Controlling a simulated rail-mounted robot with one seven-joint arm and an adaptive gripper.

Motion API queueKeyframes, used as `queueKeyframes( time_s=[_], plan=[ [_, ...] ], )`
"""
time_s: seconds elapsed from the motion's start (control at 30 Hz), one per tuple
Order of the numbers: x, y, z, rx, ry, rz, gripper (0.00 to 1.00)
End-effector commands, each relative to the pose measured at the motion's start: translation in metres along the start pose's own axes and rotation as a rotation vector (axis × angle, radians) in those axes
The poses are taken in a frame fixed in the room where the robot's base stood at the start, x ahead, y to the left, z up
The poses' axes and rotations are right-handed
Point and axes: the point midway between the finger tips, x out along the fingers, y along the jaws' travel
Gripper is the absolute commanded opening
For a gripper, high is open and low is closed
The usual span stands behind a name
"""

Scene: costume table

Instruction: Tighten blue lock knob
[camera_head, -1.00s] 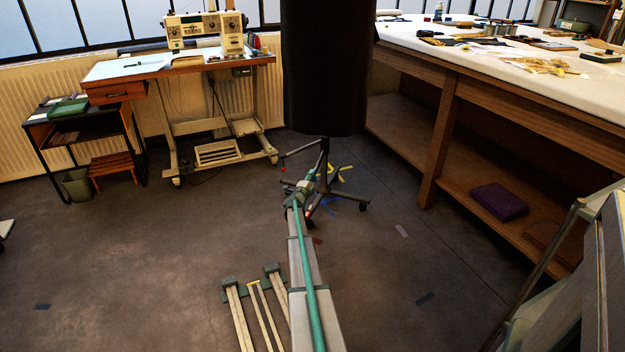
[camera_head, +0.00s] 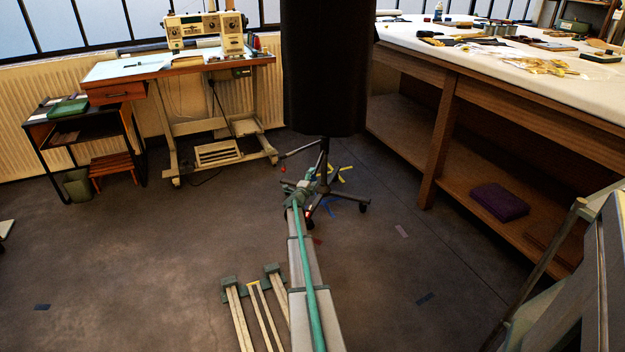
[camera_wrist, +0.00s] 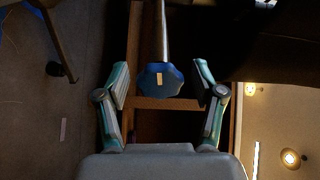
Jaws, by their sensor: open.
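The blue lock knob (camera_wrist: 161,80) shows in the wrist view, a lobed disc with a small pale tan mark on its face. It sits at the end of a bright metal pole (camera_wrist: 161,30). My gripper (camera_wrist: 162,76) is open, with one teal and grey finger on each side of the knob. A visible gap lies between the knob and each finger. In the head view, the dark dress form (camera_head: 323,65) stands on a wheeled stand (camera_head: 323,180). The knob cannot be made out there, and my gripper is not clearly distinguishable.
A large wooden table (camera_head: 440,150) with a white top stands to the right of the dress form. A sewing machine (camera_head: 203,33) sits on a desk at the back left. Open floor lies at left.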

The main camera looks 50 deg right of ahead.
Motion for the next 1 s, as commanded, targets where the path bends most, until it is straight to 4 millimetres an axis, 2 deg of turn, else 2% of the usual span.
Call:
queueKeyframes(
  time_s=[0.17,0.37,0.8,1.0],
  plan=[
    [-0.002,0.000,0.000,0.000,0.000,0.000,0.68],
    [-0.017,-0.001,0.000,0.000,-0.001,0.000,0.68],
    [-0.096,-0.001,-0.001,0.000,-0.002,0.001,0.68],
    [-0.118,-0.001,-0.001,0.000,-0.001,0.000,0.68]
  ],
)
